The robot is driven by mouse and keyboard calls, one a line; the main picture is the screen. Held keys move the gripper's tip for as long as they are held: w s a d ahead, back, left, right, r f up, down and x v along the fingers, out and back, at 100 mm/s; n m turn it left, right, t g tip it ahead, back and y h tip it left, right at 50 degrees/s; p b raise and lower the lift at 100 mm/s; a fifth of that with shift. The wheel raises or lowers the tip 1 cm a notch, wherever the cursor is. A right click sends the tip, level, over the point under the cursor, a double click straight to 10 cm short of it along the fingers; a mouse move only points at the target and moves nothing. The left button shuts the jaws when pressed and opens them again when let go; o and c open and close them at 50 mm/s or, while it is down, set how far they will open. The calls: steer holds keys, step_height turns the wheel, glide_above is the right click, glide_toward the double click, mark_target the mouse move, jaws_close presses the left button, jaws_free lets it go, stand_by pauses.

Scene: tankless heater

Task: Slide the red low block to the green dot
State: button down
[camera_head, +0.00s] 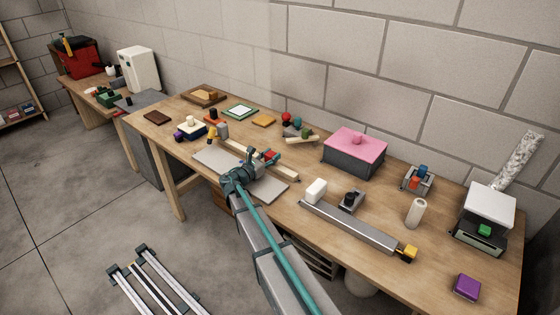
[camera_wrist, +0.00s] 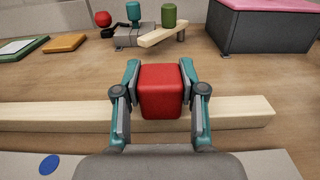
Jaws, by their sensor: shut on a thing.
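The red block (camera_wrist: 161,91) is between the two fingers of my gripper (camera_wrist: 160,104) in the wrist view, and the fingers are shut on its sides. In the head view the block is small and partly hidden by my gripper (camera_head: 262,161). A pale flat board (camera_head: 272,190) lies under my gripper, and its edge also shows in the wrist view. A blue dot (camera_wrist: 50,164) is on the board at the lower left of the wrist view. I cannot make out a green dot in either view.
A long wooden bar (camera_wrist: 60,117) runs behind the red block; contact is unclear. A pink-topped grey box (camera_head: 354,152) stands at the back right. A grey rail (camera_head: 352,228) and white block (camera_head: 316,190) lie to the right. Several small objects stand along the back.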

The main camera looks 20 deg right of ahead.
steer(key=shift+w+a, duration=0.3)
steer(key=shift+w, duration=0.35)
steer(key=shift+w+a, duration=0.3)
steer(key=shift+w, duration=0.3)
steer(key=c, duration=0.6)
jaws_free()
steer(key=shift+s, duration=0.1)
steer(key=shift+c, duration=0.2)
steer(key=shift+s, duration=0.15)
steer(key=v, duration=1.2)
